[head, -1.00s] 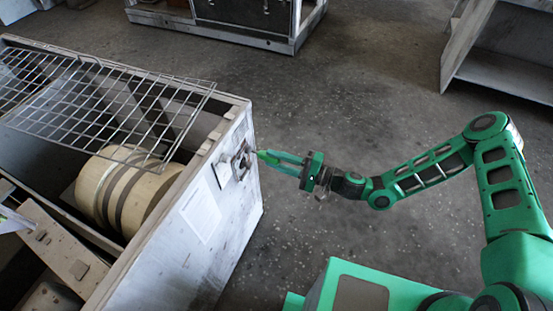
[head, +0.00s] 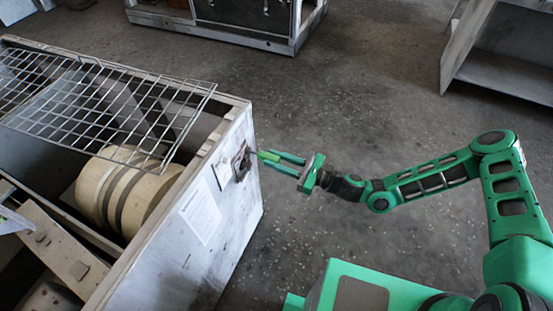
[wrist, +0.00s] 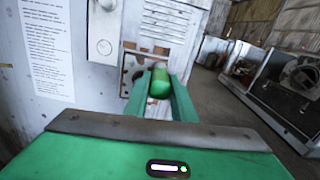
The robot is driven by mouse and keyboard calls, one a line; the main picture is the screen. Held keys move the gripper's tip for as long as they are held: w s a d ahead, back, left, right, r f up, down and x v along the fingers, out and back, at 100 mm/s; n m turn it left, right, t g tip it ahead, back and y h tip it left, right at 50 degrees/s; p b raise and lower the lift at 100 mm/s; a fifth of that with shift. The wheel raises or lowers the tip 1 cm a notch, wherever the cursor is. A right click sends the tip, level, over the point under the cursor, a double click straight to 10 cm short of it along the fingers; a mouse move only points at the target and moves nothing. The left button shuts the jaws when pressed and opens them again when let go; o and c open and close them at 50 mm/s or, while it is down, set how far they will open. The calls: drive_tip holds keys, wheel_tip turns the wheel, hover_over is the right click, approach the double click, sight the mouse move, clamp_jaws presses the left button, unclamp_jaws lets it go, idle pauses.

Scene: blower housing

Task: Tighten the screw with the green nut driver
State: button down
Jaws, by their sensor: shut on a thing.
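My gripper (head: 274,158) is shut on the green nut driver (wrist: 160,83), whose rounded green handle end sits between the two fingers in the wrist view. In the head view the driver's bright green handle (head: 267,156) points left toward the side wall of the blower housing (head: 205,235). Its front end is at or very near a dark, rusty fitting (head: 241,163) on that wall, which also shows behind the driver in the wrist view (wrist: 130,66). The screw and the driver's tip are hidden, so I cannot tell whether they touch.
The housing is open on top, with a wire grille (head: 110,100) and a cream drum (head: 125,190) inside. A paper label (head: 200,212) is on its side wall. A grey shelf unit (head: 505,65) stands at the back right. The floor between is clear.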

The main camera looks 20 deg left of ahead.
drive_tip(key=shift+d, duration=0.2)
drive_tip(key=s+d, duration=0.1)
drive_tip(key=d, duration=1.1)
drive_tip(key=shift+d, duration=0.3)
idle(0.6)
